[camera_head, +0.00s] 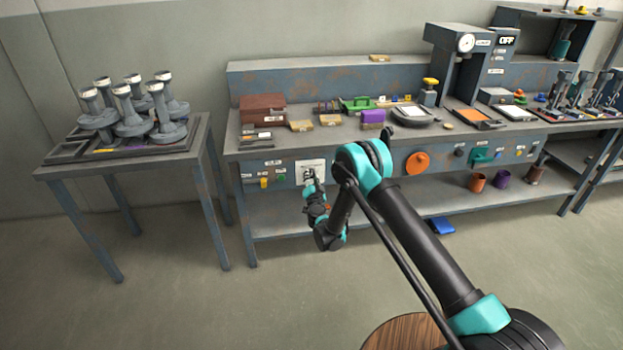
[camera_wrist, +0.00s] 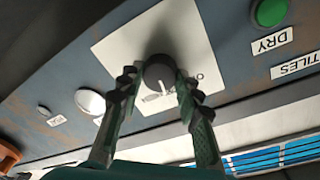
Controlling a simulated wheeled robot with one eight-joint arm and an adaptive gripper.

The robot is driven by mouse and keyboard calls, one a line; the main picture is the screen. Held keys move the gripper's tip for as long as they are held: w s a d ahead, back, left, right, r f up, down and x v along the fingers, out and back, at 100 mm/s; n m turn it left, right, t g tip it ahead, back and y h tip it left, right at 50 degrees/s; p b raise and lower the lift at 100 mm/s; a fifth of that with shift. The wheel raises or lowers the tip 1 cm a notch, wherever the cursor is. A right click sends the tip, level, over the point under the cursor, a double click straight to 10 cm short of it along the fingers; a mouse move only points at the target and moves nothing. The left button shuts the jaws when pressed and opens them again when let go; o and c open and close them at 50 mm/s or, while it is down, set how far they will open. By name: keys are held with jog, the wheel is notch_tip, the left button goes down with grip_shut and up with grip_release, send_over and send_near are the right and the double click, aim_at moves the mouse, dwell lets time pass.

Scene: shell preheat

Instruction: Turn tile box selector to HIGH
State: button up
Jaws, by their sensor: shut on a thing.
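The selector is a dark round knob (camera_wrist: 159,70) on a white plate (camera_wrist: 130,40) in the wrist view. A pale pointer line shows on the knob's face, towards the lower part of the picture. My gripper (camera_wrist: 157,82) is shut on the knob, one toothed finger at each side. Lettering on the plate is partly hidden by the fingers, so I cannot read the full setting marks. In the head view the white plate (camera_head: 310,165) is on the bench front, with my gripper (camera_head: 311,183) against it.
A green button (camera_wrist: 269,12) with a DRY label and a TILES label (camera_wrist: 296,65) are right of the plate in the wrist view. A pale round button (camera_wrist: 90,101) is left. In the head view an orange wheel (camera_head: 417,163) is farther right along the bench front.

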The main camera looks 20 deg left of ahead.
jog(key=shift+m, duration=0.3)
jog(key=m, duration=0.3)
jog(key=shift+d+m, duration=0.1)
jog(key=shift+m, duration=1.8)
jog(key=shift+g, duration=0.3)
jog(key=o, duration=1.2)
jog(key=shift+c, duration=0.2)
